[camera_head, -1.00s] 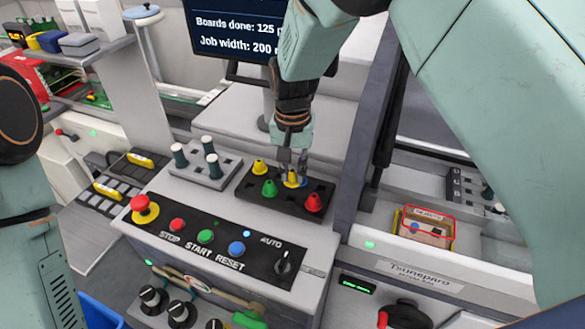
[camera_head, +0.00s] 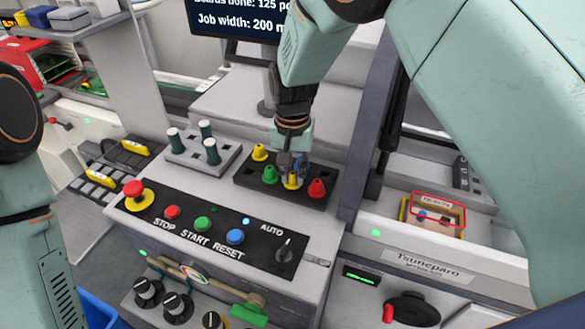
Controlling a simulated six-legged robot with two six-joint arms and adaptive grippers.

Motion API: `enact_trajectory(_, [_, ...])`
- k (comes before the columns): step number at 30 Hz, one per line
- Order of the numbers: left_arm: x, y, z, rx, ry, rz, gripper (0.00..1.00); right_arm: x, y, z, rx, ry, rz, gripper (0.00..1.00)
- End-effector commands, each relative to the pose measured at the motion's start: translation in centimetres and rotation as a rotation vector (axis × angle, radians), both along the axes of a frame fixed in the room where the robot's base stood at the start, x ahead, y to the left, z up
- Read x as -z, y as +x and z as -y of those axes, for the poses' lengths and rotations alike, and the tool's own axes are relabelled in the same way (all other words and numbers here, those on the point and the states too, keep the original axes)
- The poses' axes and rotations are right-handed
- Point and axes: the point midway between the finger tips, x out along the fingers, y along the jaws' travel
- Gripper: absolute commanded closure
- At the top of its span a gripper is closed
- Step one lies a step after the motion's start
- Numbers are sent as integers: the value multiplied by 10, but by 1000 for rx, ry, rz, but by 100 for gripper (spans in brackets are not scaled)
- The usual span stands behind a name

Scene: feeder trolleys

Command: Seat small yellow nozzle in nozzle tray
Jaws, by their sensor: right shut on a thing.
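The nozzle tray (camera_head: 244,185) is a dark block on top of the grey machine. A small yellow nozzle (camera_head: 292,181) is at the tray's front middle, between the fingertips of my right gripper (camera_head: 292,168). The gripper points down and is shut on it. I cannot tell whether the nozzle's base is fully down in the tray. Another yellow nozzle (camera_head: 259,152) stands at the tray's back left. A green nozzle (camera_head: 270,174) stands close to the left of the gripper, and a red nozzle (camera_head: 317,188) to the right. My left gripper is out of view.
A grey holder (camera_head: 190,160) with dark, white-topped pegs stands left of the tray. The button panel (camera_head: 190,222) with a red emergency stop (camera_head: 134,189) lies in front. A red-rimmed rejects box (camera_head: 436,212) is at the right. A monitor (camera_head: 235,22) stands behind.

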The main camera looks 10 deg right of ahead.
Motion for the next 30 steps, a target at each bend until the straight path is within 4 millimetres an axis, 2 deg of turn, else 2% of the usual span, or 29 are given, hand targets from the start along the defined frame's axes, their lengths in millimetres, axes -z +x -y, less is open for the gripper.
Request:
enact_trajectory(12, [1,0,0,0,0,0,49,2,0,0,1,1,1,100])
enact_trajectory(13, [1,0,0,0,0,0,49,2,0,0,1,1,1,79])
enact_trajectory(15, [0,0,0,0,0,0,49,2,0,0,1,1,1,73])
enact_trajectory(22, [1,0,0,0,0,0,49,2,0,0,1,1,1,54])
enact_trajectory(28, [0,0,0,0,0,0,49,2,0,0,1,1,1,54])
enact_trajectory(30, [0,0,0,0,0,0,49,2,0,0,1,1,1,49])
